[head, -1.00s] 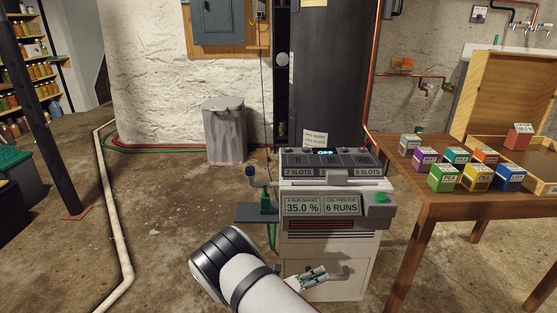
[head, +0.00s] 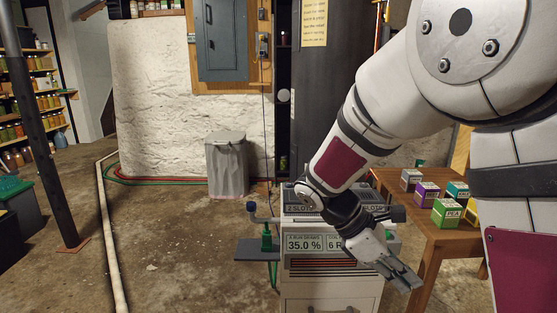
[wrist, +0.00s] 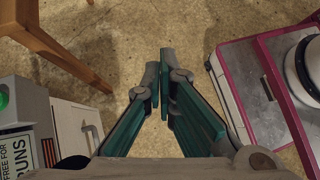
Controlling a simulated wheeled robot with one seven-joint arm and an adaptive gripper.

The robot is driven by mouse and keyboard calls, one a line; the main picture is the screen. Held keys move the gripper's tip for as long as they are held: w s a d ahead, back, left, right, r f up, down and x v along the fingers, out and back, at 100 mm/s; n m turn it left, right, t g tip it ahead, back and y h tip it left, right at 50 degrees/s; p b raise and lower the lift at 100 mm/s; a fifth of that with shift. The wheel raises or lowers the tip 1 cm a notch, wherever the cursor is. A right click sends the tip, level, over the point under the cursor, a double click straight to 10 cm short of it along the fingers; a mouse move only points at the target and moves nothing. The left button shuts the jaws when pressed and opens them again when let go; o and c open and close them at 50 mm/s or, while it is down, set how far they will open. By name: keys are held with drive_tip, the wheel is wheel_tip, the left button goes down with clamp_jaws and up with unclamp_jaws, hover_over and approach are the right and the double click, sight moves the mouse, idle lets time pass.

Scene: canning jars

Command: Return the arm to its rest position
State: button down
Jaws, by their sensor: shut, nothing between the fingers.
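My gripper (head: 408,284) is at the lower right in the head view, in front of the right side of the grey machine (head: 300,290). My arm is raised and bent, coming down from the upper right. In the wrist view my gripper (wrist: 163,90) points down at bare floor, its green-sided fingers together with nothing between them. The machine shows at the left of the wrist view, with its front handle (wrist: 92,135). My arm hides part of the machine's top and right side.
A wooden table (head: 440,240) with several small coloured boxes, such as a green one (head: 447,213), stands right of the machine. Its leg (wrist: 60,50) shows in the wrist view. A grey bin (head: 227,165) stands behind left. Open floor (head: 180,250) lies left, with a pipe along it.

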drive_tip(key=s+r+m+y, duration=0.3)
drive_tip(key=s+r+m, duration=0.1)
drive_tip(key=s, duration=0.4)
drive_tip(key=s+r+m+y, duration=0.2)
drive_tip(key=s+r+m, duration=0.1)
drive_tip(key=s+m, duration=0.3)
drive_tip(key=s+a+m+t+y, duration=0.2)
drive_tip(key=s+m, duration=0.1)
drive_tip(key=s, duration=0.3)
drive_tip(key=s+a+m+t+y, duration=0.1)
drive_tip(key=s+a+m+y, duration=0.1)
drive_tip(key=s, duration=0.5)
wheel_tip(320, 180, up, 37)
drive_tip(key=t+p, duration=0.4)
drive_tip(key=p, duration=3.1)
drive_tip(key=shift+w+f, duration=0.15)
drive_tip(key=shift+w, duration=0.05)
drive_tip(key=shift+d, duration=0.15)
drive_tip(key=shift+d, duration=0.1)
